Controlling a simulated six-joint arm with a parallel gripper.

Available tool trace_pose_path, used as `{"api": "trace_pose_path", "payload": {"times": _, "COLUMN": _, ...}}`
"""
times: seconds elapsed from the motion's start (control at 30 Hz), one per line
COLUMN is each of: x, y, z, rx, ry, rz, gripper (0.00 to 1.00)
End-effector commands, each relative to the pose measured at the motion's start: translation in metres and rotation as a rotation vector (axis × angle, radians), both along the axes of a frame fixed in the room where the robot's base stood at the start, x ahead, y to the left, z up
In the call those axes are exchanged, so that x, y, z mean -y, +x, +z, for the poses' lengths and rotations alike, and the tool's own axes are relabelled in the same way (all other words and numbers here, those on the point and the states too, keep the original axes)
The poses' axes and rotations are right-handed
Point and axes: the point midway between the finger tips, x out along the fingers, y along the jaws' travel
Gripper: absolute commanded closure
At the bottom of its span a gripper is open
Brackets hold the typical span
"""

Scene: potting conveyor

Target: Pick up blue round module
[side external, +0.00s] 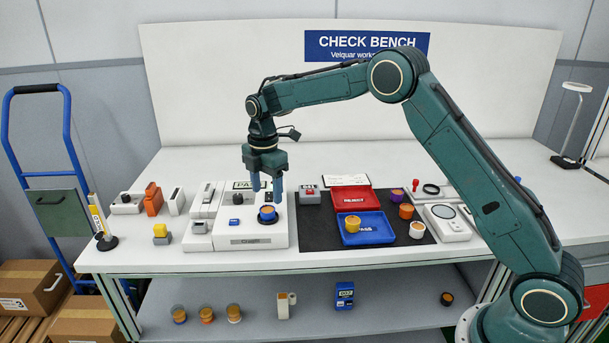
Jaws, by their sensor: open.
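The blue round module (268,216) has an orange-brown top and sits upright in a dark ring on a white test station (258,241). My gripper (267,196) points straight down above it. Its two blue fingers are apart, with nothing seen between them. The right fingertip looks close to the module's upper edge; I cannot tell from this view whether it touches.
A blue tray (345,238) with a yellow-orange round module (352,223) and a red tray (346,205) lie on a dark mat (316,239) to the right. Orange (406,211) and white (417,230) modules stand nearby. Small devices crowd the left.

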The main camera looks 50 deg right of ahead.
Motion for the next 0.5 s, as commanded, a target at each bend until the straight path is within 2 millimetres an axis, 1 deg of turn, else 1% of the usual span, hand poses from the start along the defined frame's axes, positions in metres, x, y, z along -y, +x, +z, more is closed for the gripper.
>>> {"api": "trace_pose_path", "payload": {"times": 0.13, "x": 0.000, "y": 0.000, "z": -0.003, "rx": -0.001, "ry": 0.000, "rz": 0.000, "gripper": 0.40}}
{"api": "trace_pose_path", "payload": {"times": 0.23, "x": -0.001, "y": 0.000, "z": -0.010, "rx": -0.001, "ry": 0.000, "rz": 0.000, "gripper": 0.40}}
{"api": "trace_pose_path", "payload": {"times": 0.5, "x": -0.003, "y": -0.001, "z": -0.040, "rx": -0.001, "ry": 0.000, "rz": 0.000, "gripper": 0.40}}
